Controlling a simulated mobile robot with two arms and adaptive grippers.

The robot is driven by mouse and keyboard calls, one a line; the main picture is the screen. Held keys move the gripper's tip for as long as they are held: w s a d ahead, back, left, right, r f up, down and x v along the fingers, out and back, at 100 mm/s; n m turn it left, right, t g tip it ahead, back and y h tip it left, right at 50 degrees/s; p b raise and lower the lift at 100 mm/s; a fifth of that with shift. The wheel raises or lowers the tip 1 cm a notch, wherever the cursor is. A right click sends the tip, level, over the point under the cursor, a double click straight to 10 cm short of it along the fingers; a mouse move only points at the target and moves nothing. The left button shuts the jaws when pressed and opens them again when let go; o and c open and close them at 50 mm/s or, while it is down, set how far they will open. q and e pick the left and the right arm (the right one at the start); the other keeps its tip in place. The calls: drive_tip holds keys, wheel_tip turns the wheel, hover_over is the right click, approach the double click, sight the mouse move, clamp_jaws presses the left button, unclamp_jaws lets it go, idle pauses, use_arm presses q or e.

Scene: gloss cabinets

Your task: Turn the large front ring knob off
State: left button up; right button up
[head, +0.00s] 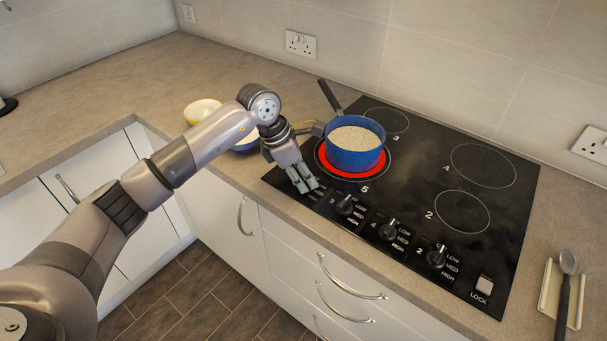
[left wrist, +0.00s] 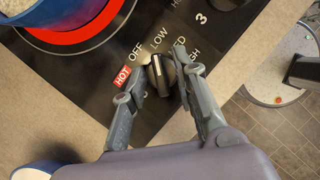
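The black hob (head: 405,195) has a red glowing ring marked 5 (head: 325,160), with a blue pot (head: 352,158) of grain on it. My left gripper (head: 303,178) is at the hob's front left corner, pointing down at the panel. In the left wrist view a black knob (left wrist: 160,73) with a pale pointer line stands between its two open fingers (left wrist: 157,75); a small gap shows on each side. A red HOT label (left wrist: 122,77) is lit beside it, near OFF, LOW, MED and HIGH markings. This knob is hidden by the gripper in the head view. My right gripper is out of view.
Several other knobs line the panel, including one marked 4 (head: 389,230) and one marked 2 (head: 437,257). A LOCK switch (head: 485,285) is at right. The pot's handle (head: 330,95) points back left. A yellow bowl (head: 203,109) and a blue bowl (head: 247,147) stand behind my arm.

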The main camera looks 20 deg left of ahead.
use_arm(q)
drive_tip(key=c, duration=0.5)
clamp_jaws()
drive_tip(key=n+b, duration=0.1)
drive_tip(key=n, duration=0.1)
drive_tip(key=n+t+y+b, duration=0.1)
drive_tip(key=n, duration=0.1)
drive_tip(key=shift+s+f+b, duration=0.15)
drive_tip(key=shift+f+b, duration=0.05)
drive_tip(key=shift+b, duration=0.2)
drive_tip(key=n+t+b, duration=0.1)
drive_tip(key=n, duration=0.2)
drive_tip(key=shift+d+y+b, duration=0.15)
drive_tip(key=shift+y+b, duration=0.15)
drive_tip(key=shift+y, duration=0.1)
drive_tip(key=shift+r+n, duration=0.1)
drive_tip(key=shift+n, duration=0.4)
drive_tip(key=shift+y, duration=0.3)
drive_tip(key=shift+s, duration=0.1)
